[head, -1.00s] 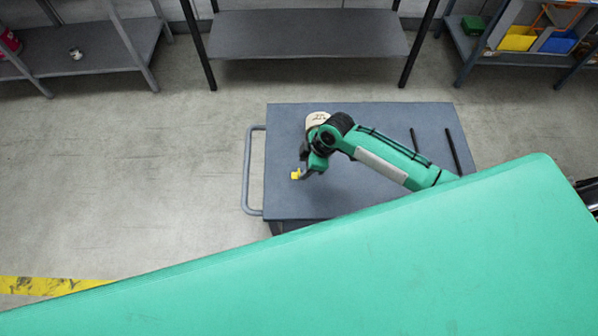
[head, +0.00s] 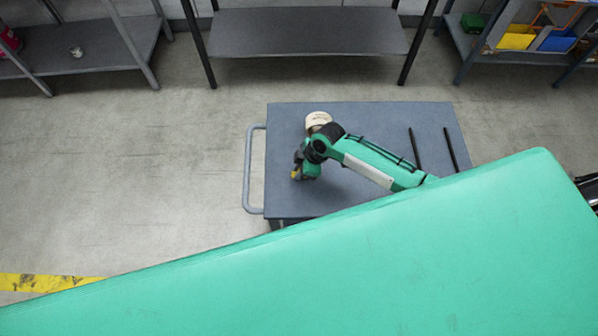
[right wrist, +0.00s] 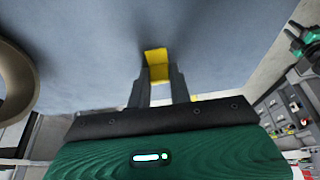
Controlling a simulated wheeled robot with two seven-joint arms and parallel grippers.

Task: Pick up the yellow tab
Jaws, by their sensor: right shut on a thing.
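The yellow tab (head: 295,174) is a small piece near the left side of the grey-blue cart top (head: 350,115). My right gripper (head: 298,170) is over it, and its arm partly covers the tab in the head view. In the right wrist view, the yellow tab (right wrist: 158,66) sits between the two dark fingertips of my right gripper (right wrist: 157,82), which is shut on it. The tab is close to the cart surface; I cannot tell whether it touches it. My left gripper is not in view.
A beige roll (head: 318,121) stands on the cart behind my right gripper; it is close at the left in the right wrist view (right wrist: 14,85). Two black rods (head: 416,150) lie at the cart's right. A handle (head: 248,170) is on its left. Shelves line the back.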

